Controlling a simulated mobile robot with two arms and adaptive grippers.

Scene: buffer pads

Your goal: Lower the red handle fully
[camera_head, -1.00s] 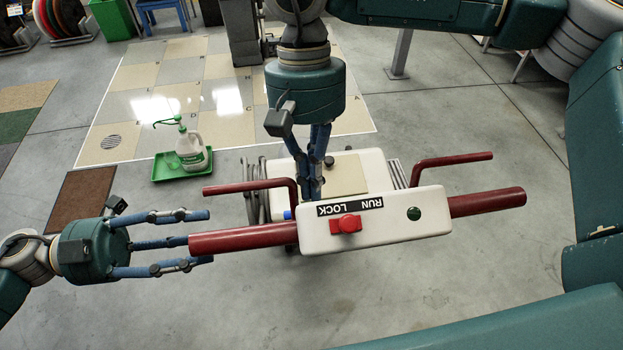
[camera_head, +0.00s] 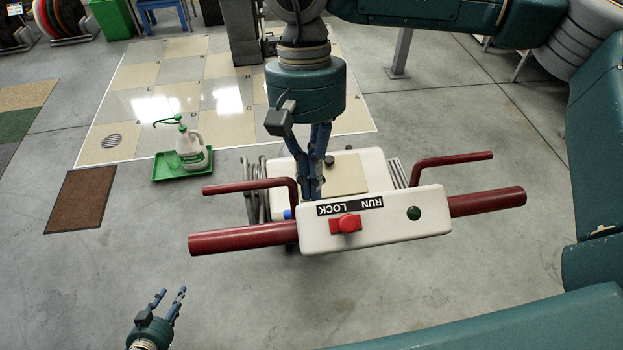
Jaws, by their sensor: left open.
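The white control head (camera_head: 375,232) carries a thick dark-red handle bar, with a left grip (camera_head: 242,238) and a right grip (camera_head: 488,202) sticking out of its sides. Thinner bent red levers stand beyond them, at left (camera_head: 240,187) and right (camera_head: 452,159). A red knob (camera_head: 347,223) sits by the RUN LOCK label. My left gripper (camera_head: 170,299) is open and empty at the lower left, well apart from the left grip. My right gripper (camera_head: 313,190) points down just behind the control head; its fingertips are partly hidden, so its hold is unclear.
The machine's white body (camera_head: 345,178) is behind the control head. A green tray (camera_head: 166,170) with a white jug (camera_head: 191,152) lies on the floor to the left, near a brown mat (camera_head: 80,199). Grey floor around my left gripper is clear.

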